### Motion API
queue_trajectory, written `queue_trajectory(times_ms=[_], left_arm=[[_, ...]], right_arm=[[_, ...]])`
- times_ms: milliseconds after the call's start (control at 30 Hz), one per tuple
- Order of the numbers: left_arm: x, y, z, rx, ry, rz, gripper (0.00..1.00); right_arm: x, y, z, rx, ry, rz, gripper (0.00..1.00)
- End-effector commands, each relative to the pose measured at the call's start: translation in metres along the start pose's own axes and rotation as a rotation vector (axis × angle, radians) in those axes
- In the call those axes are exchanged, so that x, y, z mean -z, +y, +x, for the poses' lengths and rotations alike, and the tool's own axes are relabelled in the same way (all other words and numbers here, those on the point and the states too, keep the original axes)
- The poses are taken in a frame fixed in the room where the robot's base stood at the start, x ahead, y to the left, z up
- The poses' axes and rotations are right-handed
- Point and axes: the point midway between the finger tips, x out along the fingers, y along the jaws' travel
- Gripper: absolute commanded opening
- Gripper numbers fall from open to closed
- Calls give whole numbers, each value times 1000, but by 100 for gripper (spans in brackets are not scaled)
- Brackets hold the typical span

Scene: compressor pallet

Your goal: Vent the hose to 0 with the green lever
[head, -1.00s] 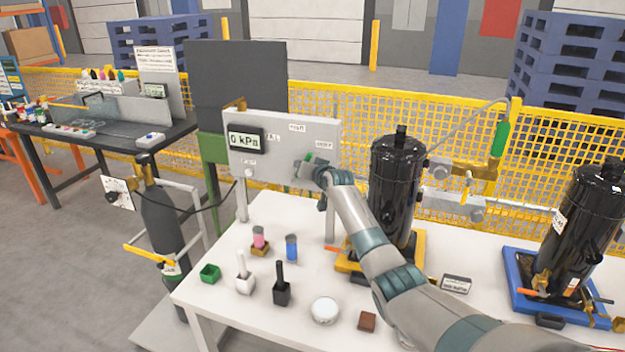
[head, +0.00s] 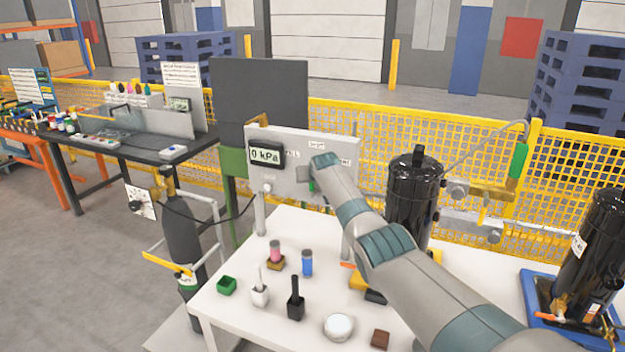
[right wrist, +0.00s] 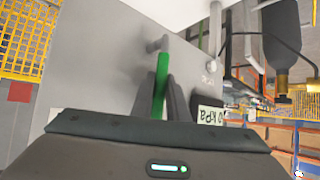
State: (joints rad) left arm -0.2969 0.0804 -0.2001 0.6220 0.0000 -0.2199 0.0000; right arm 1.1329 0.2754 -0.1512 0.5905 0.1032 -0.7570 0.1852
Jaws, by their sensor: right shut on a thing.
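The green lever (head: 311,185) is on the front of the grey panel (head: 345,146). In the right wrist view the green lever (right wrist: 162,78) stands between the dark fingers of my right gripper (right wrist: 166,95), which is shut on it. In the head view my right forearm and wrist cover the fingers and part of the panel. The panel's display (head: 265,155) reads 0 kPa. It shows partly, upside down, in the right wrist view (right wrist: 210,115). My left gripper is in neither view.
A white table (head: 235,300) carries small containers, a blue vial (head: 307,263) and a round white pot (head: 339,326). A black cylinder (head: 412,200) stands close beside my right arm, another (head: 595,250) farther right. A gas bottle (head: 183,240) stands left of the table.

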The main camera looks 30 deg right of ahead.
Motion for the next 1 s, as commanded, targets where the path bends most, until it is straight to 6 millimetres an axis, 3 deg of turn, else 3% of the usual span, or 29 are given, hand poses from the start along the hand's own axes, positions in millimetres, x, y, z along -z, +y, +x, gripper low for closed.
queue_trajectory(times_ms=[333,367,400,1000], left_arm=[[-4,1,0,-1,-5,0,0],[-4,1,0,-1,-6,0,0],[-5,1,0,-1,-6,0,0],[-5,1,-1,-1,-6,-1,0]], right_arm=[[0,0,0,-1,-1,-3,0],[0,0,0,-1,-1,-3,16],[0,0,0,-1,-1,-3,22],[0,0,-5,-1,-1,-2,22]])
